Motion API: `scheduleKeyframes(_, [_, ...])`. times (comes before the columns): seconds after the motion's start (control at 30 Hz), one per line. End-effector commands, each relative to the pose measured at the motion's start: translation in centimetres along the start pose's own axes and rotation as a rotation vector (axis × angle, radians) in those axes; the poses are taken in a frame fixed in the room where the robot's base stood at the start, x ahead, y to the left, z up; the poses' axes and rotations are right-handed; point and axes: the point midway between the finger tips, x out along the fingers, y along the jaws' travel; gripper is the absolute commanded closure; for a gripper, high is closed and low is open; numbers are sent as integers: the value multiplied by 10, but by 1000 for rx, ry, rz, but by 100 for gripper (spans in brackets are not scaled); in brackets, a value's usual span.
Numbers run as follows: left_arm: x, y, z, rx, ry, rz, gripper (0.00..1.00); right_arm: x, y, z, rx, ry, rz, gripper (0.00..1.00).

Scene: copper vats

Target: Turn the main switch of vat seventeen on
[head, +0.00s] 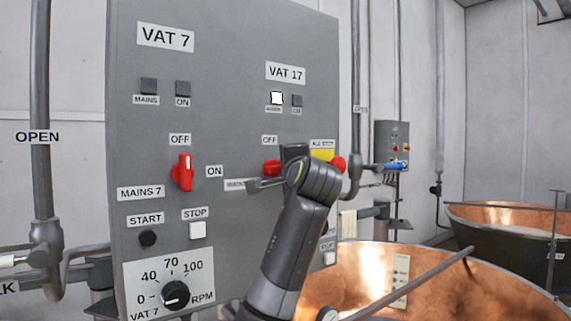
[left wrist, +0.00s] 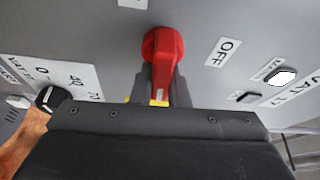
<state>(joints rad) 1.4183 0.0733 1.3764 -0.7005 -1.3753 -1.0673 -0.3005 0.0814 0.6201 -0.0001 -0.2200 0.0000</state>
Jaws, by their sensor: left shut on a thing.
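The red main switch of vat 17 (head: 272,168) is on the grey panel, below its OFF label (head: 269,140). The left wrist view shows its red handle (left wrist: 162,52) lying crosswise to the direction of the OFF label (left wrist: 223,51). My left gripper (head: 284,168) is at the switch, its fingers (left wrist: 162,92) shut on the handle. Gripper and arm cover part of the switch and any ON label to its right. The vat 17 mains lamp (head: 277,98) is lit white; the lamp beside it (head: 297,100) is dark. My right gripper is not in view.
Vat 7's red switch (head: 182,172) stands upright at OFF on the panel's left. A red button (head: 338,163) on a yellow plate (head: 321,154) sits close right of my gripper. A copper vat (head: 370,265) stands at lower right. Pipes flank the panel.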

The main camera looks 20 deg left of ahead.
Motion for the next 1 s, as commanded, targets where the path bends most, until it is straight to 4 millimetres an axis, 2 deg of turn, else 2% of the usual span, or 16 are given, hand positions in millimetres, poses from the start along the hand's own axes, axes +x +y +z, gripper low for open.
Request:
scheduleKeyframes(0.3, [0, 2, 0, 89, -2, 37, 100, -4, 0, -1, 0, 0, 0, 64])
scheduleKeyframes(0.77, [0, 3, 0, 103, -2, 44, 100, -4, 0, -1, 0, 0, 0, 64])
scheduleKeyframes(0.8, [0, 3, 0, 103, -2, 44, 84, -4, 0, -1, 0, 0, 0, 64])
scheduleKeyframes(0.93, [0, 3, 0, 102, -2, 43, 67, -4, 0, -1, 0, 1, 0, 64])
scheduleKeyframes(1.0, [0, 3, 0, 102, -1, 43, 64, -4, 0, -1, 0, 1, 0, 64])
